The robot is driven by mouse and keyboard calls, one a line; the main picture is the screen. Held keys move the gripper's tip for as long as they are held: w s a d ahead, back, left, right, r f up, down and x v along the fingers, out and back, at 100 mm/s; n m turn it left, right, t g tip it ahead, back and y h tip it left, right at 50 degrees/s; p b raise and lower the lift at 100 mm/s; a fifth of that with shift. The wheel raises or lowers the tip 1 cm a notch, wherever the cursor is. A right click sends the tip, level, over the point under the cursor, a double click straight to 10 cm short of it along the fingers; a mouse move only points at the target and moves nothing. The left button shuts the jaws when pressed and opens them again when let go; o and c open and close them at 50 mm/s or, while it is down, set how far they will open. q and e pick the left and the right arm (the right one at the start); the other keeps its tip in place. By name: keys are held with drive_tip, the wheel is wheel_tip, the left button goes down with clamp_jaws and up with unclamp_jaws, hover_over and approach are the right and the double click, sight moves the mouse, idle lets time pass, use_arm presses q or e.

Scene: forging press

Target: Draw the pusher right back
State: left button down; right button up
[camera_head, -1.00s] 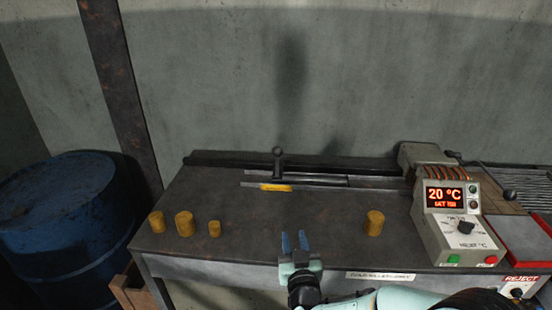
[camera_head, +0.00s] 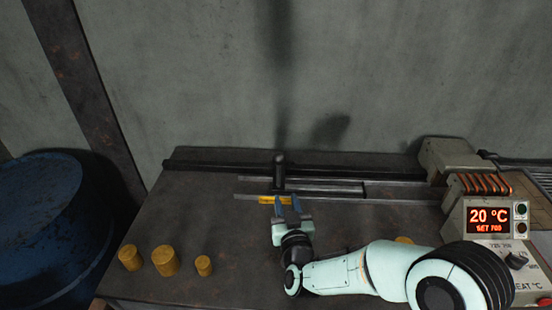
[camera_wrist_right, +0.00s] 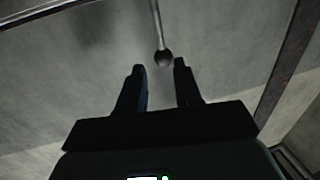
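The pusher's dark upright handle (camera_head: 279,172) stands on the narrow rail (camera_head: 340,190) near the back of the bench, above a yellow strip (camera_head: 268,200). My right gripper (camera_head: 287,203) is open and empty in front of the handle, its blue fingers overlapping the yellow strip in the head view. In the right wrist view, a rod with a round dark knob (camera_wrist_right: 163,58) shows in the gap just at or beyond the two open fingertips (camera_wrist_right: 160,72). I cannot tell whether the fingers touch it. My left gripper is not in view.
Several brass-coloured billets (camera_head: 165,261) stand at the bench's front left; another (camera_head: 403,239) is mostly hidden behind my right arm. The heater box (camera_head: 490,225), showing 20 °C, and its copper coil (camera_head: 484,184) are at the right. A blue drum (camera_head: 45,220) stands left of the bench.

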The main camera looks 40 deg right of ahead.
sight(279, 171)
drive_tip(key=p+x, duration=0.2)
drive_tip(key=x, duration=1.1)
drive_tip(key=shift+w+d, duration=0.15)
drive_tip(key=shift+w, duration=0.15)
clamp_jaws()
